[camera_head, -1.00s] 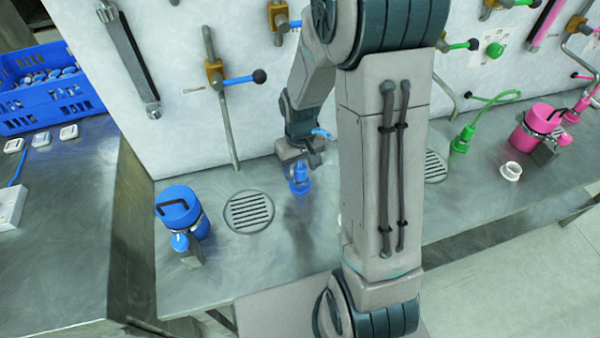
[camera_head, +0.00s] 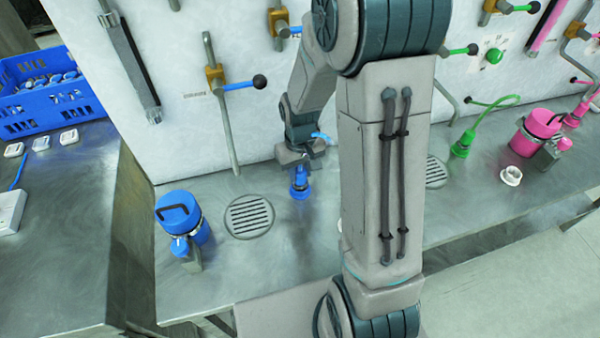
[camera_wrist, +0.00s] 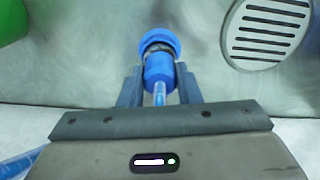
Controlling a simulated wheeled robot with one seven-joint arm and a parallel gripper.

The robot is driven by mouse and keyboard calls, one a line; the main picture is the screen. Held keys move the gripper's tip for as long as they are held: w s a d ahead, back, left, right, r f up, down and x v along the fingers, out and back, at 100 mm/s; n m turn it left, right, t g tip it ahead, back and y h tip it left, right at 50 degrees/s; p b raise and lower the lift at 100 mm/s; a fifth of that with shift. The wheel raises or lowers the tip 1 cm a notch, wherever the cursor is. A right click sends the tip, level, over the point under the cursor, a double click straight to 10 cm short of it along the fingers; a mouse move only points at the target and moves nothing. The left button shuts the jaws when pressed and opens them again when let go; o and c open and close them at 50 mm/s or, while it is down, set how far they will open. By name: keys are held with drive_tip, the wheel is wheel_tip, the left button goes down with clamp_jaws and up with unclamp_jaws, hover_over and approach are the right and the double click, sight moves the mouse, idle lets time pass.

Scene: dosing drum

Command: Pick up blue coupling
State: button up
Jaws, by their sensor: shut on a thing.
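The blue coupling (camera_head: 300,188) stands on the steel bench between the left round drain and my arm. It has a wide blue base and a metal band, which also show in the wrist view (camera_wrist: 160,46). My gripper (camera_head: 299,168) points down over it. In the wrist view my gripper's two fingers (camera_wrist: 160,86) sit on either side of the coupling's upper body, shut on it. A light blue hose runs from its top toward the gripper. I cannot tell whether the base still touches the bench.
A blue drum (camera_head: 180,212) stands left of the round drain (camera_head: 249,216). A green coupling (camera_head: 461,146), a pink drum (camera_head: 530,136) and a white ring (camera_head: 511,175) are at the right. The wall behind carries pipes and a black-knobbed blue valve lever (camera_head: 240,85).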

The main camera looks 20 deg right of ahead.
drive_tip(key=shift+r, duration=0.45)
wheel_tip(320, 180, up, 2)
drive_tip(key=shift+r+b, duration=0.2)
drive_tip(key=shift+b, duration=0.2)
drive_tip(key=s+d+r+b, duration=0.1)
drive_tip(key=s+d+r, duration=0.3)
drive_tip(key=s+r, duration=0.3)
drive_tip(key=shift+s+b, duration=0.3)
drive_tip(key=shift+s, duration=1.7)
